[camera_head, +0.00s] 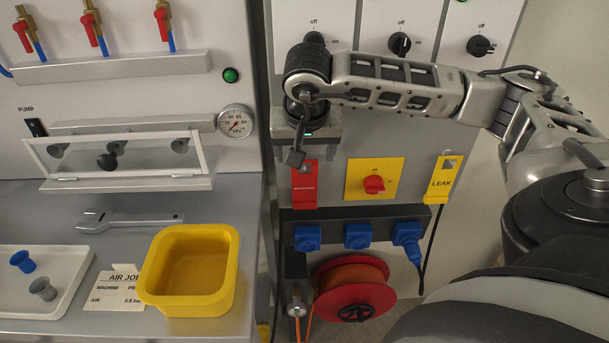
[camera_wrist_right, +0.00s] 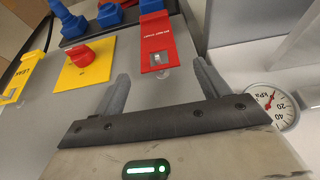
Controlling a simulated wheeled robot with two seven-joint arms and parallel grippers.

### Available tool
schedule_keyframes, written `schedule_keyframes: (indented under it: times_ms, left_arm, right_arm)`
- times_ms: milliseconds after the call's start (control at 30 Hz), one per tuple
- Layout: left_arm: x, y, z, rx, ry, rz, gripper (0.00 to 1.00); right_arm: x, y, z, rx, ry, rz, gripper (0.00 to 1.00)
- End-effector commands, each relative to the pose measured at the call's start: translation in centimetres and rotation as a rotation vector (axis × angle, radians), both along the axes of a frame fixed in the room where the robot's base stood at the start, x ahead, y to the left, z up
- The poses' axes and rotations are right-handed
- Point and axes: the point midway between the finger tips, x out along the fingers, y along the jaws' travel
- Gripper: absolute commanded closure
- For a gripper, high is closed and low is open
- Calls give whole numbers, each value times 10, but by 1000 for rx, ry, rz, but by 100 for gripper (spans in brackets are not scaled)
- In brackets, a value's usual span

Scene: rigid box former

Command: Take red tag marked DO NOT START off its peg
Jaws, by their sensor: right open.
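The red tag (camera_head: 305,187) hangs on the grey panel, left of the yellow switch plate. In the right wrist view the red tag (camera_wrist_right: 154,35) shows upside down with white lettering and a pale slot near its hung end. A small clear or metallic peg end (camera_wrist_right: 163,73) shows by that end. My right gripper (camera_head: 297,157) is just above the tag in the head view. In the wrist view its two fingers (camera_wrist_right: 161,70) are spread, with the tag's hung end beyond and between them, apart from both. My left gripper is not in view.
A yellow plate with a red knob (camera_head: 374,184) and a yellow LEAK tag (camera_head: 441,181) are to the right. Blue sockets (camera_head: 358,236) sit below on a dark strip. A gauge (camera_head: 235,122) and a bench with a yellow bin (camera_head: 230,262) are to the left.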

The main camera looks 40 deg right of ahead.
Motion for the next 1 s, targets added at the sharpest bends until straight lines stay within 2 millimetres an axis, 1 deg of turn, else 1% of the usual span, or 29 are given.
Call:
schedule_keyframes:
  times_ms: [100, 233, 333, 533, 567, 600, 667, 700, 767, 1000]
  left_arm:
    - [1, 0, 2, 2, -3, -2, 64]
    - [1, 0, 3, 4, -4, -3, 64]
    - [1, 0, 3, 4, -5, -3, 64]
    - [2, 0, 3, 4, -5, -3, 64]
    - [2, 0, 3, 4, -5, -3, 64]
    - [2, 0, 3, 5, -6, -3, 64]
    - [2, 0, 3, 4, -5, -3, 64]
    - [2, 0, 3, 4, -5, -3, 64]
    - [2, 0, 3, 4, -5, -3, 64]
    - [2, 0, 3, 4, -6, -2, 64]
  right_arm:
    - [4, -5, -19, -1, 6, -2, 25]
    - [10, -9, -34, 0, 4, -2, 25]
    - [11, -10, -40, 1, 2, -1, 25]
    - [12, -10, -41, 1, 2, -1, 25]
    - [12, -10, -41, 1, 2, -1, 28]
    - [12, -10, -41, 1, 2, -1, 39]
    - [12, -10, -40, 1, 2, -1, 56]
    - [12, -10, -40, 1, 2, -1, 67]
    - [12, -10, -40, 1, 2, -1, 84]
    - [12, -10, -40, 0, 1, -1, 84]
